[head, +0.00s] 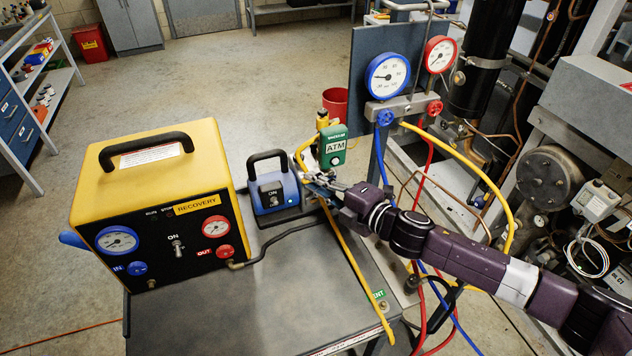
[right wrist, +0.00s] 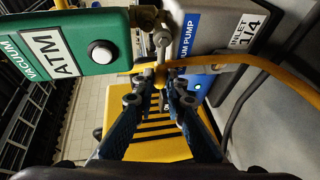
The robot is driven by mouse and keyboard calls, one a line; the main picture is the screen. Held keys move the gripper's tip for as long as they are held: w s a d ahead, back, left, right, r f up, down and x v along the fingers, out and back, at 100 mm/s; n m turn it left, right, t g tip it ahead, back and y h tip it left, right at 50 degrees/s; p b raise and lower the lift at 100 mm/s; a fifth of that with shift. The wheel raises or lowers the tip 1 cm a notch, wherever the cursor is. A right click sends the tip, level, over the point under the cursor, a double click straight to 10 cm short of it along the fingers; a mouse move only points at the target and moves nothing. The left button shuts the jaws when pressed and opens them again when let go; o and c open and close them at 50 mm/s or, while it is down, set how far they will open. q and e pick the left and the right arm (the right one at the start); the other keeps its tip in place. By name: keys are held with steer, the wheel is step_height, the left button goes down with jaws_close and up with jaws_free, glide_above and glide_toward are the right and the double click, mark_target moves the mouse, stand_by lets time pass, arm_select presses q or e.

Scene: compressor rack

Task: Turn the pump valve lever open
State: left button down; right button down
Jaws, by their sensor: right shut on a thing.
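The blue vacuum pump (head: 283,191) with a black handle stands on the cart beside the recovery unit. It also shows behind my gripper in the right wrist view (right wrist: 205,32). My right gripper (head: 322,181) is at the pump's right side, below the green vacuum gauge (head: 333,150) reading ATM. In the right wrist view my fingers (right wrist: 161,85) are shut on the small pump valve lever (right wrist: 161,74), just below the metal fitting (right wrist: 160,38). The fingers hide part of the lever, so I cannot tell its exact angle. My left gripper is out of view.
A yellow hose (head: 347,252) runs close by the gripper and also crosses the right wrist view (right wrist: 235,62). The yellow recovery unit (head: 165,180) stands left. The manifold gauges (head: 388,76) stand behind right. The cart top (head: 235,310) is clear in front.

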steer(key=f+n+h+p, duration=0.1)
steer(key=p, duration=0.1)
steer(key=n+h+p, duration=0.1)
steer(key=n+p, duration=0.1)
steer(key=p, duration=0.1)
steer(key=shift+d+f+p, duration=0.1)
steer(key=shift+f+p, duration=0.25)
steer(key=shift+f, duration=0.05)
steer(key=c, duration=2)
jaws_free()
steer(key=shift+o, duration=0.2)
steer(key=v, duration=1.2)
steer(key=shift+r, duration=0.1)
steer(key=shift+c, duration=0.3)
